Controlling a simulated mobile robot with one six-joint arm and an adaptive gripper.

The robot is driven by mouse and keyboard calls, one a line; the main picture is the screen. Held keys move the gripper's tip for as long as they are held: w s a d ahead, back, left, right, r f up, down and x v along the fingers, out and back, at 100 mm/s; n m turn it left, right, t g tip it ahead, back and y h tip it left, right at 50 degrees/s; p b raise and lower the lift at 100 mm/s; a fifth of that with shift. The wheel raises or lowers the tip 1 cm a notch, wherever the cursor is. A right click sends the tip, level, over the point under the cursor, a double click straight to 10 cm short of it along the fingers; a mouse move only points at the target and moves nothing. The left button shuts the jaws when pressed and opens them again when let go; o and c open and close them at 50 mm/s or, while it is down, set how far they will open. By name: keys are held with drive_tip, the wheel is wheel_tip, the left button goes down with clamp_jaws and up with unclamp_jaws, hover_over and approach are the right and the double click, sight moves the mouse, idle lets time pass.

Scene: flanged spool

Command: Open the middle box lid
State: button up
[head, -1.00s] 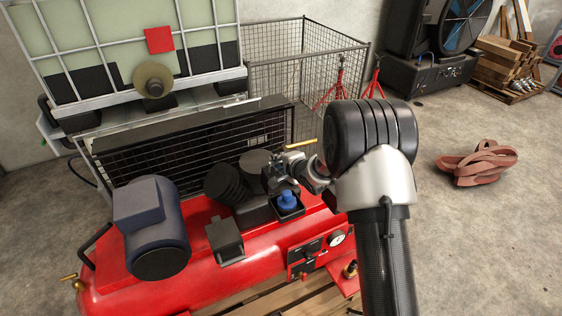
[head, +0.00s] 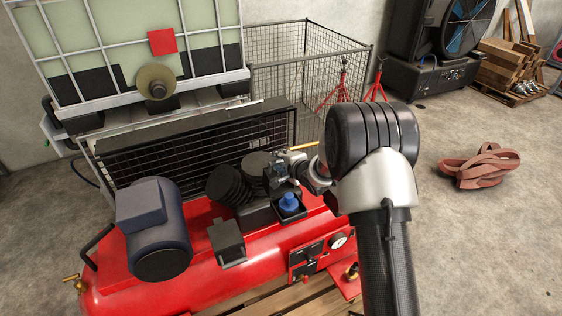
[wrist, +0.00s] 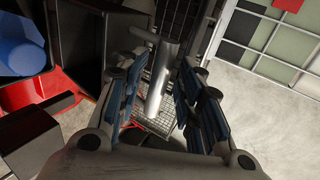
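A small closed-looking dark box (head: 228,242) sits on the red tank at the front. Behind it to the right, a black open-topped box (head: 291,213) holds a blue flanged spool (head: 288,202); the spool also shows at the upper left of the wrist view (wrist: 18,48). Another dark box shows beside it in the wrist view (wrist: 108,45); in the head view my gripper partly hides that area. I cannot tell which box is the middle one. My gripper (head: 283,172) is above and behind the spool's box. In the wrist view its blue-padded fingers are apart, with a grey cylinder seen between them, apparently beyond.
The red compressor tank (head: 205,275) carries a dark blue motor (head: 152,225) and a ribbed black cylinder (head: 228,187). A black grille (head: 190,150) stands close behind. A wire cage (head: 295,65) is farther back. Open floor with red straps (head: 478,166) lies right.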

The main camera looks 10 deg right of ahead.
drive_tip(key=shift+f, duration=0.1)
drive_tip(key=v, duration=1.2)
